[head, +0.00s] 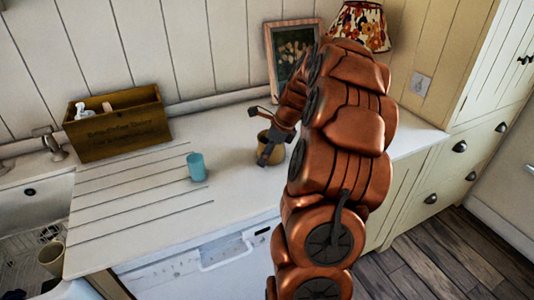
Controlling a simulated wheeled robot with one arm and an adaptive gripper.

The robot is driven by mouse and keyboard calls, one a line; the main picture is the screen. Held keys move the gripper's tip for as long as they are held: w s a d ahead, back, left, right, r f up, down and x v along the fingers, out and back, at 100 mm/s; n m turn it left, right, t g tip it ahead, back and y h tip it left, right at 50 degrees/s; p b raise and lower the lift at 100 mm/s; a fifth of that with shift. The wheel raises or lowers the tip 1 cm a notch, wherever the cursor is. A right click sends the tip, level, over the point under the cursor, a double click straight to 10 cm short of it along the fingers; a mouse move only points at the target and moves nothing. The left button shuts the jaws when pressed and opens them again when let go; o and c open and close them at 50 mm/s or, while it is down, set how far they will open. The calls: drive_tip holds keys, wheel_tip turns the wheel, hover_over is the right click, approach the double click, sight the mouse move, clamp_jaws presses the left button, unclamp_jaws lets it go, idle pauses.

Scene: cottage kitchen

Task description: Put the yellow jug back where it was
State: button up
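A brownish-yellow jug (275,154) stands upright on the white counter, left of my arm. It is partly hidden by my gripper. My gripper (257,136) is at the jug with its fingers spread wide. One finger passes in front of the jug, and the other sticks out to the left above its rim. I cannot tell whether either finger touches the jug.
A teal cup (196,167) stands left of the jug on the grooved counter (130,205). A wooden box (118,124) with bottles is at the back left. A picture frame (283,50) and a floral lamp (362,25) stand behind. A cup (52,258) is by the sink.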

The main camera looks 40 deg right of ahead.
drive_tip(key=b+v, duration=0.3)
drive_tip(key=v, duration=0.9)
drive_tip(key=s+a+f+n+g, duration=0.1)
drive_tip(key=s+a+n+g, duration=0.1)
drive_tip(key=a+n, duration=0.75)
drive_tip(key=s+a+f+n+g, duration=0.15)
drive_tip(key=a+n, duration=0.25)
drive_tip(key=a, duration=1)
drive_tip(key=s+a+f+n+g+h, duration=0.1)
drive_tip(key=s+a+f+n, duration=0.2)
drive_tip(key=s+a+n, duration=0.2)
drive_tip(key=s+a+f+n+g+h, duration=0.1)
drive_tip(key=s+a+f+n, duration=0.3)
drive_tip(key=s+n, duration=0.8)
drive_tip(key=s+a, duration=0.2)
drive_tip(key=s, duration=0.1)
drive_tip(key=shift+a+f+h, duration=0.15)
drive_tip(key=shift+a+h, duration=0.05)
drive_tip(key=shift+h, duration=0.1)
